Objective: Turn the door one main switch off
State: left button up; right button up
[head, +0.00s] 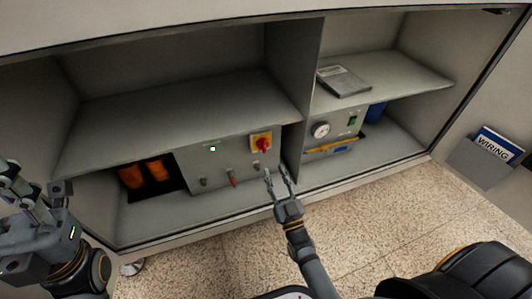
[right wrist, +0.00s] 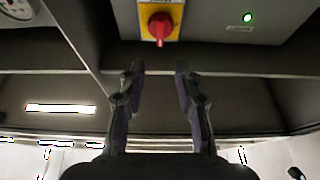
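The main switch (head: 262,143) is a red rotary handle on a yellow plate, at the upper right of a grey panel (head: 208,165) in the left cabinet bay. It also shows in the right wrist view (right wrist: 160,27), with its red handle lying along the picture's vertical. My right gripper (head: 277,172) is open and empty, just below and right of the switch in the head view, its fingers apart from it. In the right wrist view my gripper's fingers (right wrist: 158,75) are spread below the switch. My left gripper (head: 30,190) is at the left edge, its opening unclear.
A lit green lamp (head: 212,149), small toggles and a red lever (head: 232,179) are on the same panel. Orange cylinders (head: 145,172) stand to its left. A divider (head: 290,150) separates it from a gauge box (head: 335,130). A shelf hangs above the panel.

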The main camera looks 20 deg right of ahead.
aim_at(265, 145)
jog(key=b+x, duration=0.2)
jog(key=x, duration=0.6)
jog(key=shift+w+f+b, duration=0.1)
jog(key=shift+f+b, duration=0.05)
jog(key=shift+b, duration=0.25)
jog(key=shift+w+r, duration=0.3)
jog(key=shift+w, duration=0.2)
jog(key=shift+c, duration=0.3)
grip_shut()
jog(key=shift+f, duration=0.1)
